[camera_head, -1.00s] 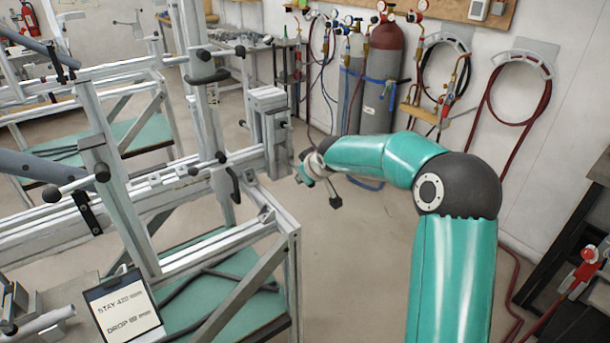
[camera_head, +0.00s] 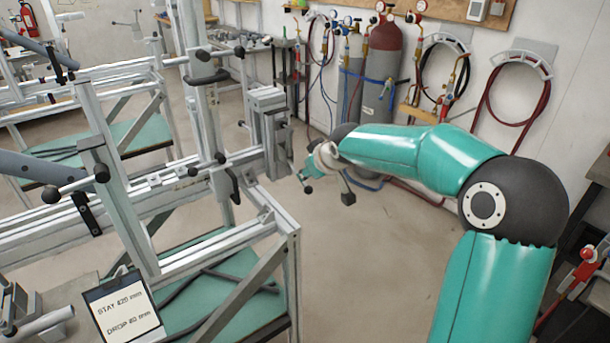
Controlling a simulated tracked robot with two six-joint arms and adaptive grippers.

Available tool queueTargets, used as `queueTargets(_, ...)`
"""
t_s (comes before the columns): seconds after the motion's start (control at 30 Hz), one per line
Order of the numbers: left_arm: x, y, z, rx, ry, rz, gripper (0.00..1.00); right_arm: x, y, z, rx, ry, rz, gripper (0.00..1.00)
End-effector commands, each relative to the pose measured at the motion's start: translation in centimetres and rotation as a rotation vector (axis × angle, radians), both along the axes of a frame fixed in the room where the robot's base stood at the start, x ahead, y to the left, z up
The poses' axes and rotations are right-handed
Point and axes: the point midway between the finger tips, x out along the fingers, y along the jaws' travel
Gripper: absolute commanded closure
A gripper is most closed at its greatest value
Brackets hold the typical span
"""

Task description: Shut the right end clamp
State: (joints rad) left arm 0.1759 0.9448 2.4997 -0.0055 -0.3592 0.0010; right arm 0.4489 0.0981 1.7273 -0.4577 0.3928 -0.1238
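The metal frame jig (camera_head: 140,185) stands on the left, with a pale grey end block (camera_head: 268,108) at the right end of its rail. Black levers and knobs are fitted along the rail, including a curved black handle (camera_head: 235,186) below it. I cannot tell which part is the end clamp's lever, or whether the clamp is open. My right gripper (camera_head: 328,190) is small and partly turned away, just right of the end block. Dark tips show at its lower side, with floor visible between it and the block. Whether its fingers are open is unclear. My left gripper is out of view.
A sign card (camera_head: 123,305) hangs at the jig's lower front. Gas cylinders (camera_head: 380,85) and coiled hoses (camera_head: 515,90) stand and hang along the back wall. A dark bench with a red tool (camera_head: 586,262) is at the right. The floor between is clear.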

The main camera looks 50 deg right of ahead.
Motion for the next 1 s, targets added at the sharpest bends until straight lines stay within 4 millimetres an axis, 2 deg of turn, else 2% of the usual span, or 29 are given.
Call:
queueTargets(0.03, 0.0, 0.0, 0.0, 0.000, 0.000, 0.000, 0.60, -0.7, 0.3, 0.9, -0.002, -0.005, 0.000, 0.64)
queueTargets(0.2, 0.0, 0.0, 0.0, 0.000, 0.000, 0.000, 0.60, -2.3, 1.0, 2.6, -0.003, -0.003, 0.001, 0.64)
queueTargets(0.37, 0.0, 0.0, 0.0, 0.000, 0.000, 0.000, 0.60, -3.0, 1.3, 3.3, -0.001, -0.002, 0.001, 0.64)
queueTargets(0.63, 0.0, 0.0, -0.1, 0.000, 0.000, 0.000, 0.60, -3.0, 1.4, 3.3, -0.001, 0.000, 0.002, 0.64)
queueTargets(0.7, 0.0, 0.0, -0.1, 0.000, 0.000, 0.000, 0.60, -3.0, 1.4, 3.2, 0.003, 0.001, 0.001, 0.75)
queueTargets(0.77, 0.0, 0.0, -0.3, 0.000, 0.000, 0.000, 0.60, -3.1, 1.6, 2.6, 0.022, 0.007, -0.005, 0.85)
queueTargets(0.87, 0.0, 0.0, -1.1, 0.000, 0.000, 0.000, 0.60, -3.4, 2.4, 0.1, 0.106, 0.034, -0.035, 1.00)
queueTargets(0.97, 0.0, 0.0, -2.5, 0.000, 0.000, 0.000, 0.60, -4.2, 4.3, -4.1, 0.276, 0.088, -0.095, 1.00)
queueTargets(1.0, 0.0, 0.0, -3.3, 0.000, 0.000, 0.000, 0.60, -4.5, 5.5, -6.2, 0.369, 0.117, -0.126, 1.00)
